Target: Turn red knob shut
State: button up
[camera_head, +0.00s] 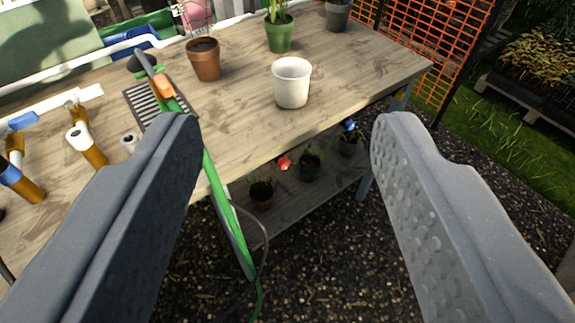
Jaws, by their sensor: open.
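A small red knob (284,162) shows just below the front edge of the wooden table, near the middle of the picture. It is small, and I cannot tell its turn position. My gripper (290,122) is open and empty, with its two grey fingers wide apart in the foreground. The red knob lies beyond the fingers, in the gap between them, and nothing touches it. The left finger hides part of the table.
The table (350,70) bears a white pot (292,82), a brown pot (204,59) and pipe pieces. A blue knob (350,126) is to the right. A lower shelf (285,205) holds potted plants. An orange mesh (440,45) stands behind.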

jog(key=w+d+f+t+h+p, duration=0.1)
jog(key=w+d+f+h+p, duration=0.1)
jog(key=w+d, duration=0.5)
jog(key=w+d+f+h+p, duration=0.1)
jog(key=w+d+f+p, duration=0.15)
jog(key=w, duration=0.85)
jog(key=w+d+f+n+t+y+p, duration=0.1)
jog(key=w+d+f+n+y+p, duration=0.3)
jog(key=w+f, duration=0.7)
jog(key=n+g+y+p, duration=0.2)
jog(key=g+y+p, duration=0.1)
jog(key=y, duration=0.7)
send_near(287, 166)
jog(key=b+x, duration=0.2)
jog(key=x, duration=0.6)
jog(key=shift+w+a+b, duration=0.25)
jog(key=shift+a+b, duration=0.05)
jog(key=shift+b, duration=0.05)
jog(key=shift+d+r, duration=0.1)
jog(key=c, duration=1)
